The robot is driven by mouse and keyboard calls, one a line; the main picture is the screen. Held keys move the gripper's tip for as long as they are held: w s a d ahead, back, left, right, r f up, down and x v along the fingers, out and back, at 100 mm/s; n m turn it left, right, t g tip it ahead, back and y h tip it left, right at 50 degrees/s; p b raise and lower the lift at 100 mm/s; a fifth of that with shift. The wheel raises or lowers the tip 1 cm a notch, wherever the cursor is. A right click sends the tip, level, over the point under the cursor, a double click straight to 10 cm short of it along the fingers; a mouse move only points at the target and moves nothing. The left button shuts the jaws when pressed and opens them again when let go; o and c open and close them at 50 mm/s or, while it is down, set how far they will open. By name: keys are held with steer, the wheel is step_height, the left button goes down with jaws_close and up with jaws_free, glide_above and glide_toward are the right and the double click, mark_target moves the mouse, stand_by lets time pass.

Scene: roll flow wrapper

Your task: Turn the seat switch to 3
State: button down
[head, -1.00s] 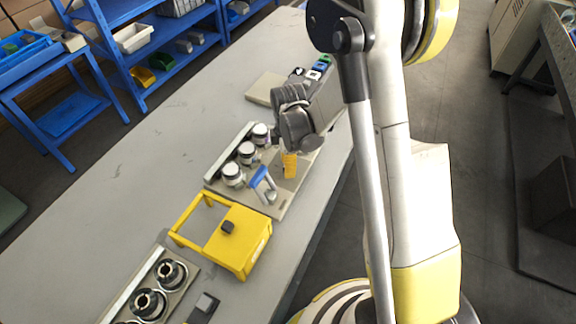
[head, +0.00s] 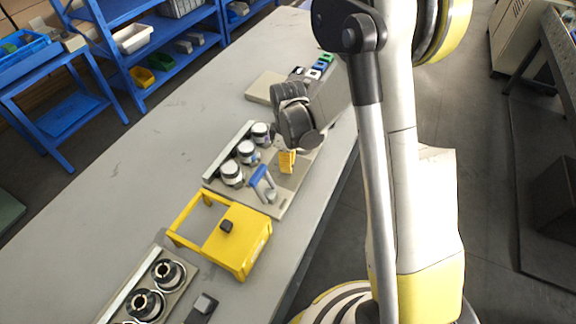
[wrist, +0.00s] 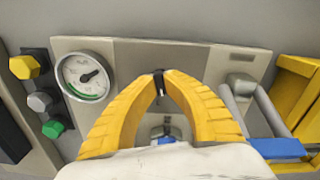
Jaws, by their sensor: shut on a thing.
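My gripper (head: 287,160) is at the beige panel (head: 294,200) on the long grey table. In the wrist view its two yellow fingers (wrist: 160,78) come together on a small dark switch knob (wrist: 160,84), which I take to be the seat switch. Most of the knob is hidden by the fingertips, and I cannot read any number marks or its setting. A small fitting with a blue-and-white part (wrist: 165,139) shows between the fingers, nearer the wrist.
A round gauge (wrist: 87,76) lies left of the fingers, with yellow, grey and green buttons beyond it. A blue-handled lever (head: 259,177) stands close by on the panel. A yellow frame box (head: 236,243) is just nearer, and white-topped round parts (head: 232,173) line the panel's left side.

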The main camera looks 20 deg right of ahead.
steer(key=shift+m+b, duration=0.3)
steer(key=shift+m, duration=0.9)
steer(key=c, duration=1.5)
jaws_free()
step_height(320, 180, up, 12)
